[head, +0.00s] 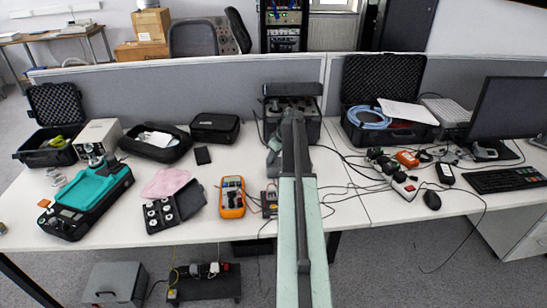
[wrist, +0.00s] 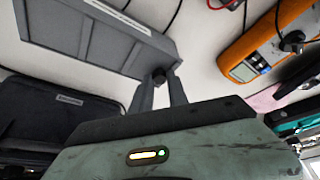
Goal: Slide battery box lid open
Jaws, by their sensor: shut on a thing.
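A grey box with a flat panelled face and a white label strip, which looks like the battery box (wrist: 95,32), fills the upper left of the wrist view. A small dark knob (wrist: 158,74) sits at its near corner. My gripper (wrist: 159,82) has its two grey fingers shut on this knob, one on each side. I cannot tell how far the lid is slid. In the head view my own arm covers the spot where this box lies, and the fingertips do not show clearly.
An orange multimeter (head: 232,197) lies left of my arm. A dark instrument (head: 308,128) stands behind the arm's end. Left are an open black case (head: 188,198), pink cloth (head: 166,182) and teal case (head: 88,198). Cables and a power strip (head: 402,184) lie to the right.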

